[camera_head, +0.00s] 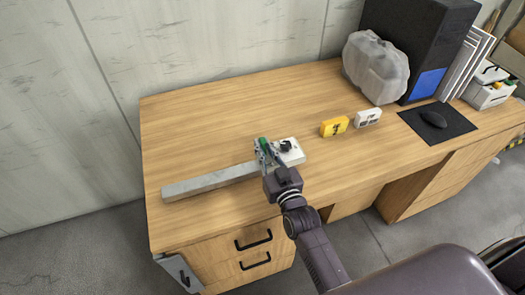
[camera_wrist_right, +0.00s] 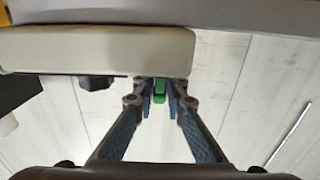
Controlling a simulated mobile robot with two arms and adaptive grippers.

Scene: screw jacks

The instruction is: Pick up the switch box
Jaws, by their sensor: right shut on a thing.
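The switch box (camera_head: 291,152) is a small white box with a black knob on the desk, beside the right end of a long grey bar. My right gripper (camera_head: 265,150) is at the box's left end, its fingers pointing down at it. In the right wrist view the pale box (camera_wrist_right: 100,50) fills the upper left, and my right gripper (camera_wrist_right: 160,92) is closed around a green part at its edge. The exact contact is partly hidden. My left gripper is not in view.
The grey bar (camera_head: 210,182) lies left of the gripper on the wooden desk (camera_head: 220,115). A yellow box (camera_head: 334,126) and a white box (camera_head: 368,117) stand to the right.

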